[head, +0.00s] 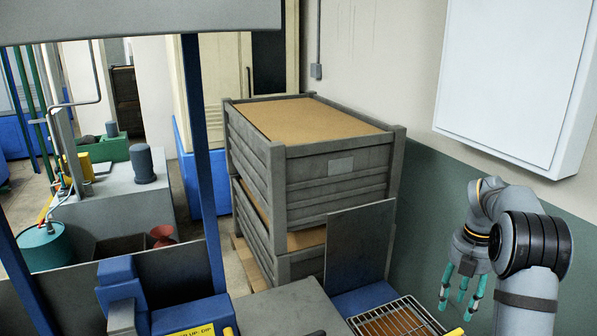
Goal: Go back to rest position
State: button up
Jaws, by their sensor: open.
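My gripper (461,292) is at the lower right of the head view, at the end of my grey arm. Its teal fingers point down and are spread apart, with nothing between them. It hangs beside the right wall, to the right of a wire rack (405,318) at the bottom edge. The gripper looks clear of the rack, though the exact distance cannot be told.
Two stacked grey crates (335,185) with brown tops stand in the middle. An upright grey panel (357,245) stands in front of them. A blue machine part (125,290) and a blue post (203,150) are at left. A white cabinet (515,75) hangs on the right wall.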

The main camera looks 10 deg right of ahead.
aim_at(448, 334)
notch_tip(448, 334, down, 12)
jog(key=shift+s+r, duration=0.1)
jog(key=shift+s, duration=0.05)
notch_tip(448, 334, up, 4)
jog(key=p, duration=0.4)
jog(key=shift+r+p, duration=0.6)
jog(key=shift+r, duration=0.1)
